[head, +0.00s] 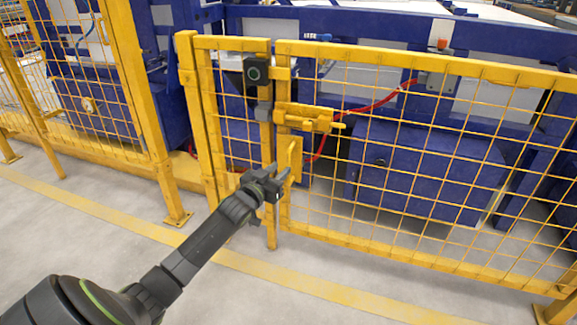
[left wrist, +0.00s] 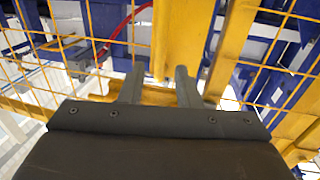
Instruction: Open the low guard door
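The low guard door (head: 430,125) is a yellow frame with wire mesh. It stands in line with the fence and looks shut. A yellow slide latch (head: 306,118) sits near the top of its left edge, and a yellow plate handle (head: 291,156) is below it. My left gripper (head: 278,178) is at the handle's lower end. In the left wrist view its two fingers (left wrist: 160,72) are apart, with a yellow part, apparently the handle (left wrist: 181,40), in front of and partly between them. Contact cannot be told. My right gripper is not in view.
A yellow post (head: 203,130) with a dark box (head: 255,72) stands left of the door. Taller mesh fence (head: 75,70) continues left. Blue machinery (head: 420,170) and a red hose (head: 375,103) are behind the mesh. The grey floor in front is clear, with a yellow line (head: 300,283).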

